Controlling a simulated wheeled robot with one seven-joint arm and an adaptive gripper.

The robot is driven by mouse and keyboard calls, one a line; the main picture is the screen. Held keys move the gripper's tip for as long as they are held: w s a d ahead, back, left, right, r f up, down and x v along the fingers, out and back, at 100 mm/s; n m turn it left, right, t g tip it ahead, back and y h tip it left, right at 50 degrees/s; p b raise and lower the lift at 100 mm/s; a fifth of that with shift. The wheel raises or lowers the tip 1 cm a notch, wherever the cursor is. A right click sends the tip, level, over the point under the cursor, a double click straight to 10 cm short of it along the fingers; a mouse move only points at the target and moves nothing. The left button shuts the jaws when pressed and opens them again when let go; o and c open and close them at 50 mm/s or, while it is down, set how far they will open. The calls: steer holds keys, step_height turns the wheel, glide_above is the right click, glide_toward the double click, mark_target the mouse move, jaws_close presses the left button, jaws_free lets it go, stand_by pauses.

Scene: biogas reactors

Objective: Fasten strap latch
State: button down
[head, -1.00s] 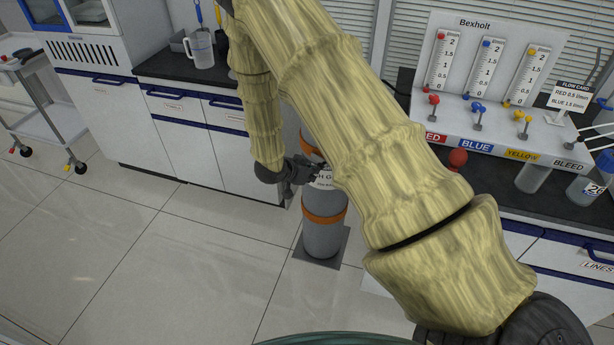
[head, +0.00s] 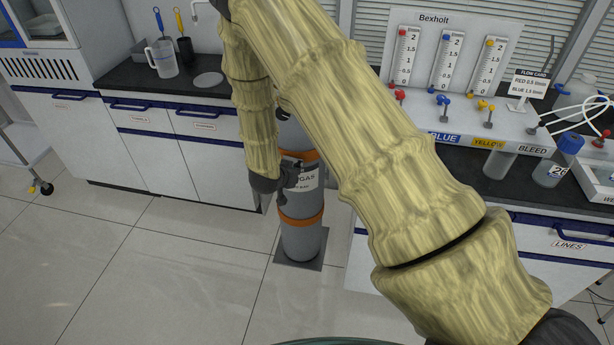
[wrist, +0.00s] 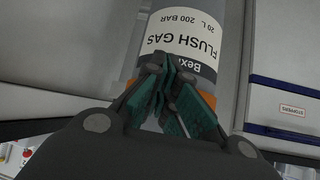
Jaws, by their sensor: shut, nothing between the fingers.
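A grey gas cylinder (head: 301,243) stands upright on a dark floor plate, with an upper orange strap (head: 306,156) and a lower orange strap (head: 302,219) around it. In the wrist view the cylinder's white label (wrist: 178,45) reads "FLUSH GAS", with part of an orange strap (wrist: 207,98) beyond the fingers. My gripper (head: 287,184) is at the cylinder's left front, at label height between the straps. Its green-padded fingers (wrist: 172,88) are shut and empty, overlapping the label edge and strap in the wrist view. Contact cannot be told. No strap latch can be made out; the fingers hide part of the strap.
A white cabinet with a dark worktop (head: 118,76) stands left of the cylinder. Another bench at right carries the Bexholt flow panel (head: 440,75) and bottles. The cylinder stands in the gap between them. The tiled floor (head: 160,270) in front is clear.

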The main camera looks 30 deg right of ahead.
steer(key=shift+d, duration=0.6)
steer(key=shift+s, duration=0.1)
